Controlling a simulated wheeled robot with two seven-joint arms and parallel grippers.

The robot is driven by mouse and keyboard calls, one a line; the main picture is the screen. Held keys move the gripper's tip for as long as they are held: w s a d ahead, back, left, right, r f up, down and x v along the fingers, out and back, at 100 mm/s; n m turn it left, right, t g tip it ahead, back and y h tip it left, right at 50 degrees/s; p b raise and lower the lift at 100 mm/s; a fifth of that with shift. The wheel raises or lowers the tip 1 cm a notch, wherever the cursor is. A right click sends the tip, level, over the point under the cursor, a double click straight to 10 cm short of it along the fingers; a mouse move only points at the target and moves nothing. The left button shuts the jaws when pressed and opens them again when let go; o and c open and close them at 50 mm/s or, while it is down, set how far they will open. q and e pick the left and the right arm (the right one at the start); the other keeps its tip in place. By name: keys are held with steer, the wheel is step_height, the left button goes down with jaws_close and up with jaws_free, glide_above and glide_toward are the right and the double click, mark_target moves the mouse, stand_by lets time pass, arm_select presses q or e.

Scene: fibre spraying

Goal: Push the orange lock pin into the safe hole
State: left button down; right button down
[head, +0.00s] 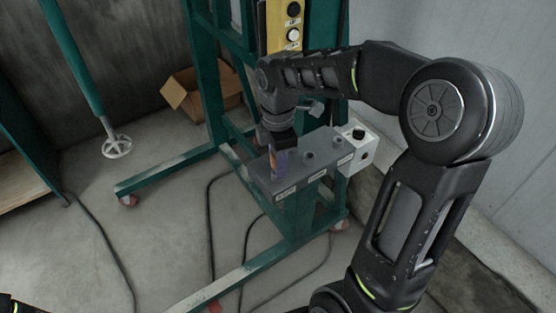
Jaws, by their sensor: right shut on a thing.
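The orange lock pin (275,158) shows as a small orange and purplish piece at the left part of the grey block (312,183) on the green stand. My right gripper (277,148) points down over that part of the block and is shut on the pin. The gripper hides the pin's upper part. I cannot tell how deep the pin sits. Other round holes or collars (308,155) show on the block's top, to the right of the pin. The labels on the block's front edge are too small to read. Of my left arm only a sliver shows at the bottom left; its gripper is out of view.
The green wheeled frame (163,170) bears the block. A white control box (357,147) sits at the block's right end. A yellow button panel (290,25) stands above. A cardboard box (203,93) lies behind, and black cables (105,245) run over the floor.

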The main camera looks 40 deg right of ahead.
steer(key=shift+f+b, duration=0.8)
steer(key=shift+f, duration=0.4)
steer(key=c, duration=1)
jaws_free()
step_height(320, 180, up, 8)
steer(key=shift+f+b, duration=0.1)
steer(key=shift+b, duration=0.25)
